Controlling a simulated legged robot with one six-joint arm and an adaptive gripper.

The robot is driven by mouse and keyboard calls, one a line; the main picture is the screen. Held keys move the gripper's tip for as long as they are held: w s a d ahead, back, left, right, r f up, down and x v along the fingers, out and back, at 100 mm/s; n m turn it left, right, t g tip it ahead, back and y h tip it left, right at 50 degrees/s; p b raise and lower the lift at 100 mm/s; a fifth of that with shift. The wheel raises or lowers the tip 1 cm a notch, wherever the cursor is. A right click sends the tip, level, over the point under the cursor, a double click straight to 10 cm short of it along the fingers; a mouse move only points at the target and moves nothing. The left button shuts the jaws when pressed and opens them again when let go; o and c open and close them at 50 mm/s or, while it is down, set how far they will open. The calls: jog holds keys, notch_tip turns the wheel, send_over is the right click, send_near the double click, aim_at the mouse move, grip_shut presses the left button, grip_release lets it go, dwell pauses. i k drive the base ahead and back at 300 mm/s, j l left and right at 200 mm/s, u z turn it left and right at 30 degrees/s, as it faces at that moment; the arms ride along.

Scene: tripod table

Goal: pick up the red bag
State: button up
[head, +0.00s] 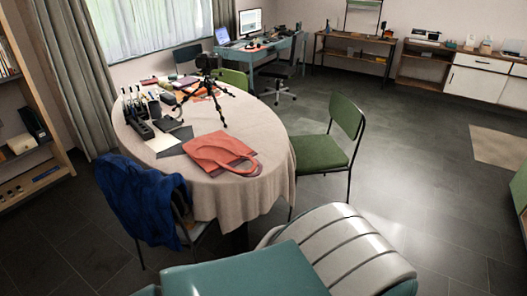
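The red bag (214,149) lies flat on the near right part of a round table (232,196) covered with a pale cloth. Its handle loop (243,167) points toward the table's near right edge. The bag's upper surface is uncovered. A black mini tripod (207,88) stands on the table behind the bag. My gripper is not in this view, so I cannot see whether it is open or shut.
Dark papers (173,141), a power strip (138,118) and small items lie left of the bag. A blue jacket (145,203) hangs on a near-left chair. A green chair (340,135) stands right of the table. Teal and cream padded surfaces fill the bottom foreground. Open floor (420,165) lies right.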

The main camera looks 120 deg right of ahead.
aim_at(214, 150)
jog(key=z, duration=3.6)
jog(key=i+l, duration=0.7)
jog(key=i, duration=0.2)
jog(key=i+l, duration=0.75)
jog(key=i, duration=0.1)
